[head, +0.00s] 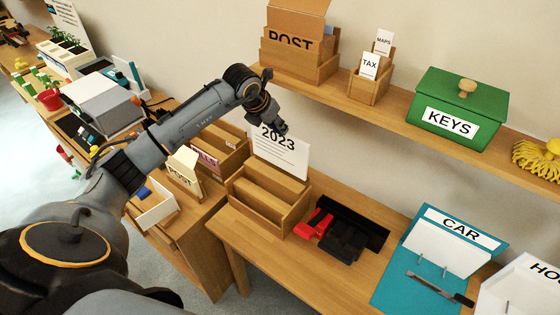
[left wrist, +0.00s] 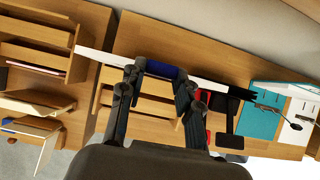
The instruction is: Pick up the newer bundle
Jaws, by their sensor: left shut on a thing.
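A white paper bundle (head: 280,154) marked "2023" stands upright at the back of a slotted wooden rack (head: 262,207) on the desk. My left gripper (head: 272,120) is at its top edge, shut on it. In the left wrist view the bundle (left wrist: 100,56) is a white strip seen edge-on, with a blue piece (left wrist: 161,69) between the fingers of my left gripper (left wrist: 158,88). The rack (left wrist: 150,108) lies beyond it. I cannot tell whether the bundle's lower edge is clear of the rack. No other bundle shows in this rack. My right gripper is not in view.
A red stapler-like object (head: 314,222) and a black one (head: 345,238) lie right of the rack. A teal "CAR" board (head: 395,283) is farther right. A shelf above holds a "POST" box (head: 292,62), a "TAX" holder (head: 370,85) and a green "KEYS" box (head: 465,105).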

